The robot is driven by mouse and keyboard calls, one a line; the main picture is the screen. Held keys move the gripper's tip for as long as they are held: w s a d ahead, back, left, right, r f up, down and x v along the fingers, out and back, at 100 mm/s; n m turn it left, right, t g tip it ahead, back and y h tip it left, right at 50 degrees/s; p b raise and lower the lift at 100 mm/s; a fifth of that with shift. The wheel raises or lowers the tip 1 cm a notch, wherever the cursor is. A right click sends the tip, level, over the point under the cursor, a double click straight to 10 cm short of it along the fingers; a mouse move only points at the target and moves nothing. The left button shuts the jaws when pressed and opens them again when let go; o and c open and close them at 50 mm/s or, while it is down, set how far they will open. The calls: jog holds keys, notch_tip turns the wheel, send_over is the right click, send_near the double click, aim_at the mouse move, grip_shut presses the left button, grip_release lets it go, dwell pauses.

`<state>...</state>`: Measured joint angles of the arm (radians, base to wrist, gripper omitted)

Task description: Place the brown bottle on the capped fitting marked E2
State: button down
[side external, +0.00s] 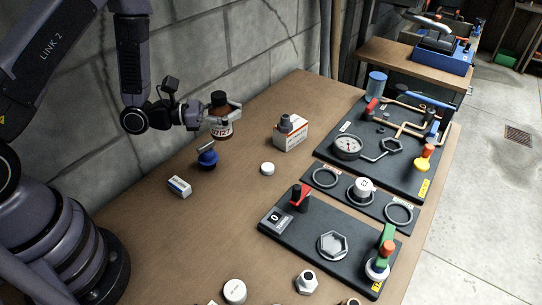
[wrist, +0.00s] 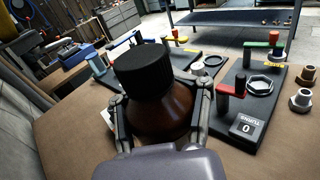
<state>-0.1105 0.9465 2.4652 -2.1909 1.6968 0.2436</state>
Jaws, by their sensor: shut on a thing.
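The brown bottle (side external: 220,128) has a black cap and a white label. It is upright and held above the back left of the table, clear of the surface. My gripper (side external: 224,119) is shut around its body. In the wrist view the bottle (wrist: 160,118) fills the middle, with a finger of my gripper (wrist: 162,98) on each side. No E2 mark can be read, so I cannot tell which fitting carries it. Possible fittings are a white-capped piece (side external: 364,187) in the middle ring of a dark plate and a grey fitting (side external: 286,124) on a white-orange box.
A gauge panel (side external: 385,178) and a front panel (side external: 290,240) with red and green handles stand right. White round pieces (side external: 235,291) lie in front.

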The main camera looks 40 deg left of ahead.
jog(key=w+a+r+n+t+y, duration=0.4)
jog(key=w+a+r+y, duration=0.15)
jog(key=r, duration=0.25)
jog(key=d+f+m+g+h, duration=0.4)
jog(key=d, duration=0.9)
jog(key=d+f+m+g+h, duration=0.3)
jog(key=d+g+h, duration=0.15)
jog(key=d, duration=0.85)
send_over(362, 190)
notch_tip(362, 190, down, 4)
jog(key=w+d+f, duration=0.2)
jog(key=w+f, duration=0.1)
jog(key=f, duration=0.6)
jog(key=shift+w+d, duration=0.15)
jog(key=shift+d, duration=0.1)
jog(key=shift+f, duration=0.2)
jog(key=shift+c, duration=2.4)
grip_release()
